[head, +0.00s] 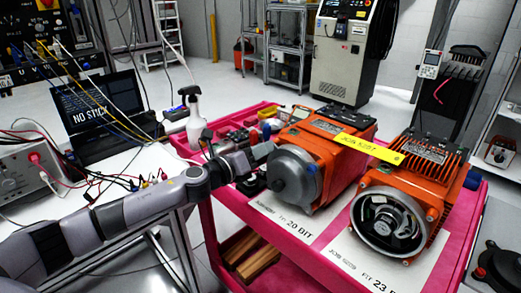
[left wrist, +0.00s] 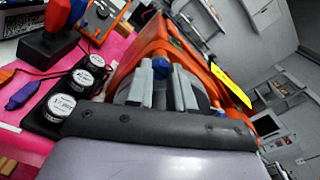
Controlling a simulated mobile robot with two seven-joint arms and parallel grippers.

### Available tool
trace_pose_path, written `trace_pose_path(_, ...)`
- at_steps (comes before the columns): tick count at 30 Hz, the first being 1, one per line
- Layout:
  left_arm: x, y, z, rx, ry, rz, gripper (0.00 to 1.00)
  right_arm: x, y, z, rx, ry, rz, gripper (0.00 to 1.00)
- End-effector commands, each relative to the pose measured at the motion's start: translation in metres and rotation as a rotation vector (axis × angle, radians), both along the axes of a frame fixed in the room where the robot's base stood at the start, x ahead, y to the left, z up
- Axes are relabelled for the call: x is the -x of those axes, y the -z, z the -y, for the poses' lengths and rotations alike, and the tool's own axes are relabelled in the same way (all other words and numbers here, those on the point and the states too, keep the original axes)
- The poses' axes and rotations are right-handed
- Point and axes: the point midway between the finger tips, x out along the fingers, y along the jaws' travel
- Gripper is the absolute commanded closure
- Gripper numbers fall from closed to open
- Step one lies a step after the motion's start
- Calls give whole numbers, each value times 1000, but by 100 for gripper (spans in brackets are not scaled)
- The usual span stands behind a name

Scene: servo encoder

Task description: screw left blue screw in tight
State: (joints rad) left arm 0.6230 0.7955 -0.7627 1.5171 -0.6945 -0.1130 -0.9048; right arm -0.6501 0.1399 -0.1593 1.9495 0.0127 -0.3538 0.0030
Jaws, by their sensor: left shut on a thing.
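The left servo motor (head: 325,150) is orange with a round grey end cap (head: 291,180) facing me. My left gripper (head: 264,151) reaches the upper left edge of this cap. In the left wrist view my left gripper (left wrist: 161,80) has its two grey fingers closed about a blue screw (left wrist: 161,67) at the cap, with only part of the screw showing between the fingertips. The head view hides this screw behind the fingers. Another blue screw (head: 313,166) shows on the right of the cap. How deep the held screw sits cannot be seen. My right gripper is not in view.
A second orange servo (head: 412,185) with an open round end stands at the right on the pink cart (head: 215,215). A yellow tag (head: 367,148) lies across both motors. Round-capped parts (left wrist: 59,105) sit close to the left of my gripper. A white spray bottle (head: 195,125) stands behind.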

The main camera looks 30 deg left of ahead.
Motion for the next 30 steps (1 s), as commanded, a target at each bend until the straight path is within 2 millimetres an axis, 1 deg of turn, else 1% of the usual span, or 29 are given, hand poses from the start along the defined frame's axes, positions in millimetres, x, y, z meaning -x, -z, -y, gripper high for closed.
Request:
trace_pose_path(1, 2, 7, 1, -7, 3, -10, 100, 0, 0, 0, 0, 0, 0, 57)
trace_pose_path(11, 2, 7, 1, -8, 3, -10, 100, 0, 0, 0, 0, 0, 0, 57)
trace_pose_path(12, 2, 7, 1, -7, 3, -10, 71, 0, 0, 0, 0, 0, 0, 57)
trace_pose_path(14, 2, 6, 1, -7, 3, -9, 52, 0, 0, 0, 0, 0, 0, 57)
trace_pose_path(24, 2, 2, 0, -4, 1, -3, 52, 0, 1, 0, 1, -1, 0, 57)
trace_pose_path(26, 5, 2, -2, -4, 1, -2, 52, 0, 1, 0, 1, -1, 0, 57)
trace_pose_path(30, 19, 4, -7, -6, 0, -3, 52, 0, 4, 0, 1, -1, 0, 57)
